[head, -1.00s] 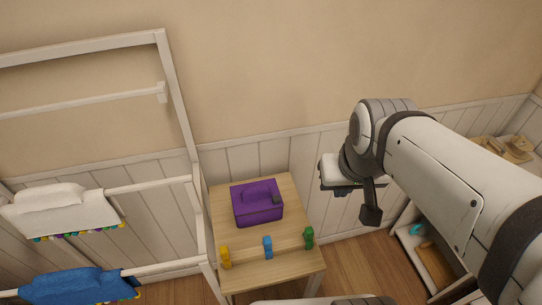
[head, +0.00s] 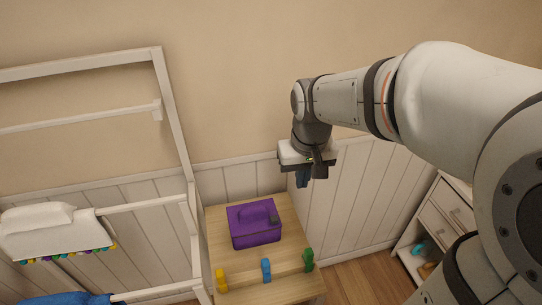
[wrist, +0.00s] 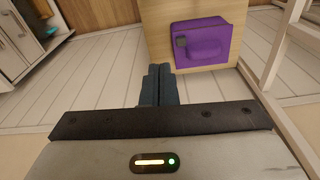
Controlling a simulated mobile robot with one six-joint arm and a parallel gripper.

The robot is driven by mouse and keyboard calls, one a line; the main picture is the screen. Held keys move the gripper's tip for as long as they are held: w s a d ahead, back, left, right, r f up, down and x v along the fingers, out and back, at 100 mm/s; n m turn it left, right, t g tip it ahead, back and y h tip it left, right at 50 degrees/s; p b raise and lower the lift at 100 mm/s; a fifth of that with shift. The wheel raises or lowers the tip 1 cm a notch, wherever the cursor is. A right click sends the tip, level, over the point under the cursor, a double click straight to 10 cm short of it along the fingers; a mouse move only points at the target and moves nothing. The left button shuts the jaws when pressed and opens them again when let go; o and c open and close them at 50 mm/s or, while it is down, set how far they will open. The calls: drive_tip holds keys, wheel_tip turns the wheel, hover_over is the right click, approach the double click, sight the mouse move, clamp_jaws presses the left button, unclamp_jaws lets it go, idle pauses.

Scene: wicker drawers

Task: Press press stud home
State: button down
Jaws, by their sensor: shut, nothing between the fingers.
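A purple box-like pouch (head: 254,223) with a raised strap or handle on top sits on a small wooden table (head: 225,262). A small dark square piece, which looks like the press stud (head: 273,218), is at its right side; it also shows in the wrist view (wrist: 181,42) on the purple pouch (wrist: 203,44). I cannot tell whether the stud is seated. My gripper (head: 303,180) is above and to the right of the pouch, apart from it. Its dark fingers (wrist: 159,84) are together and empty in the wrist view.
Yellow (head: 221,279), blue (head: 266,270) and green (head: 308,259) pegs stand along the table's front. A white rack (head: 180,150) with hanging cloths (head: 55,232) stands at left. A white cabinet (head: 446,212) is at right. The wall is close behind the table.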

drive_tip(key=g, duration=0.1)
approach(277, 218)
drive_tip(key=shift+n, duration=0.4)
wheel_tip(277, 218, down, 7)
drive_tip(key=shift+w+a+r, duration=0.1)
drive_tip(key=shift+w, duration=0.05)
